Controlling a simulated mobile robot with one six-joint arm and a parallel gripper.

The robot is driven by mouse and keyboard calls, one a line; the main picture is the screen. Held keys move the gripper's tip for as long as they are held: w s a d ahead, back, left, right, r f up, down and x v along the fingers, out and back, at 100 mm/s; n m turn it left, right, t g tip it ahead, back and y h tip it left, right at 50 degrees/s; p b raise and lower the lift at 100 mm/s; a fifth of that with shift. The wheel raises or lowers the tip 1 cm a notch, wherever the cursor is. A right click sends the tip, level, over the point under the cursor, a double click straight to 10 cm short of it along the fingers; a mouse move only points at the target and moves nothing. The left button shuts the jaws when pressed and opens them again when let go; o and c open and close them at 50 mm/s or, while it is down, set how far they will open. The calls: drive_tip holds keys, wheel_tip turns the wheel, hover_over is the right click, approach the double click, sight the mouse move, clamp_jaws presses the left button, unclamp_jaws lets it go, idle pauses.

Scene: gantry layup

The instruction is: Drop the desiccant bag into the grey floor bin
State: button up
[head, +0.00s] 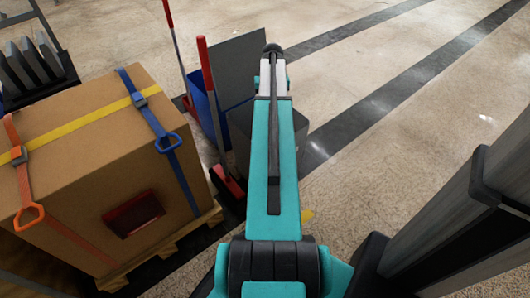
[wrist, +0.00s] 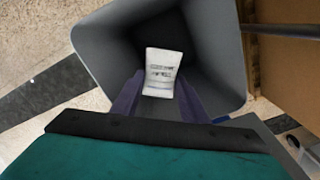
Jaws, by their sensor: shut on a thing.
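The desiccant bag (wrist: 163,62) is a small white packet with dark print, seen in the wrist view. My gripper (wrist: 158,84) is shut on it, with one purple finger at each side of its lower part. The bag shows against the open mouth of the grey floor bin (wrist: 222,45), whose walls surround it in the picture. The height of the bag over the bin floor is hard to tell. In the head view the grey bin (head: 239,122) is partly hidden behind my teal arm, and the gripper and bag are hidden.
A strapped cardboard box (head: 95,160) on a wooden pallet (head: 190,232) stands left of my arm. Red-handled tools (head: 210,85) and a blue container (head: 201,104) stand close to the bin. A dark grey post (head: 470,215) is at the right. Open floor lies beyond, upper right.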

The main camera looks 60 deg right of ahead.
drive_tip(key=shift+f+b, duration=0.8)
drive_tip(key=shift+f, duration=0.25)
drive_tip(key=o, duration=1.1)
wheel_tip(320, 180, up, 14)
drive_tip(key=p, duration=0.4)
drive_tip(key=shift+f, duration=0.1)
